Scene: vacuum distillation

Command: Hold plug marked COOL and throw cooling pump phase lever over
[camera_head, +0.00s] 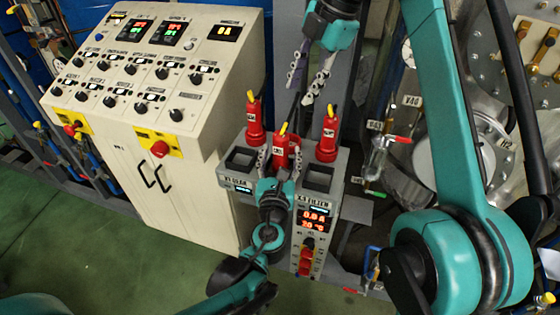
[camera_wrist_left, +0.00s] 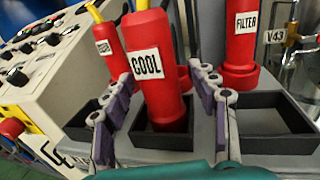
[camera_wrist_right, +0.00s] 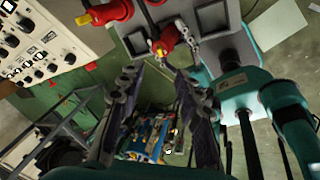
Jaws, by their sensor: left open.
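The red plug marked COOL (camera_wrist_left: 150,70) stands upright in a dark socket in the left wrist view. In the head view the plug (camera_head: 281,147) is partly hidden by my left gripper. My left gripper (camera_head: 279,160) is open, with one finger on each side of the plug's lower part; contact is unclear. Its fingers also show in the left wrist view (camera_wrist_left: 166,98). My right gripper (camera_head: 307,78) is open and empty above the plugs, pointing down. Its fingers show apart in the right wrist view (camera_wrist_right: 165,85). I cannot make out which part is the cooling pump phase lever.
Two other red plugs, one (camera_head: 255,120) at left and the FILTER one (camera_wrist_left: 241,45) at right, flank the COOL plug. The socket box has a lit display (camera_head: 315,219) and red switches (camera_head: 305,262). A cream console (camera_head: 180,185) stands at left, valves and pipes (camera_head: 385,150) at right.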

